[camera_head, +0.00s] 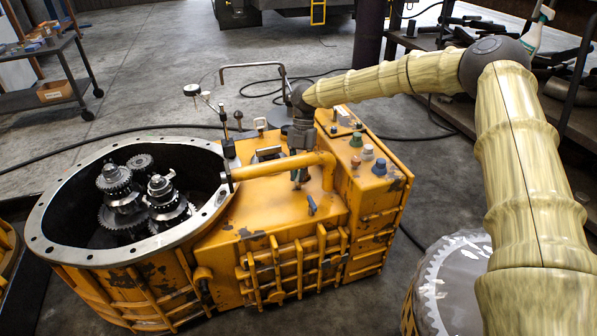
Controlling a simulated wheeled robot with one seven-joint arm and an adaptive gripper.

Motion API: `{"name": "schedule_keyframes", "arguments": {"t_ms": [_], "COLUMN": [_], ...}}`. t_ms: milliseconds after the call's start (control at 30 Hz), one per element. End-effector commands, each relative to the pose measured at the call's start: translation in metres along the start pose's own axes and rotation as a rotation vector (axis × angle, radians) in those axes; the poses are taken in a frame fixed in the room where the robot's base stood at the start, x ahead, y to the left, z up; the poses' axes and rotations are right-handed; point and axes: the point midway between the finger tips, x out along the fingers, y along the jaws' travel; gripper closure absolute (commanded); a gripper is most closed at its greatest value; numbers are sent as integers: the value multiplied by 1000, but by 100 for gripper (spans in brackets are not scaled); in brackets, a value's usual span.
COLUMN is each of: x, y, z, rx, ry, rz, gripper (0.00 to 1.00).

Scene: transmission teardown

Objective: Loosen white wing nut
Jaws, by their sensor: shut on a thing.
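My gripper (299,177) points down over the top of the yellow transmission housing (235,240), by the thick yellow pipe (285,165). The pipe crosses in front of the fingers. My gripper is shut on a small fitting low at the housing top. The fitting is mostly hidden by the fingers and pipe, and its colour cannot be made out. No white wing nut shows clearly. A blue wing-shaped fitting (312,205) stands on the housing in front of my gripper.
Green (356,140), blue (379,167) and pale (367,152) knobs stand right of my gripper. Gears (160,195) fill the open round casing at left. A bent grey rod (252,66) rises behind. A cluttered shelf (570,120) stands at right. Free floor lies behind the housing.

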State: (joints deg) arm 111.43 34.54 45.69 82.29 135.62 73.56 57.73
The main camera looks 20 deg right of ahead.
Motion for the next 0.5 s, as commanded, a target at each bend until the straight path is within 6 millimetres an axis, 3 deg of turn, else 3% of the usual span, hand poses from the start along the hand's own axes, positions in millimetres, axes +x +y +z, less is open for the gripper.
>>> {"name": "schedule_keyframes", "arguments": {"t_ms": [500], "x": [-6], "y": [0], "z": [-3], "rx": [-145], "ry": [2], "rz": [-63], "gripper": [100]}}
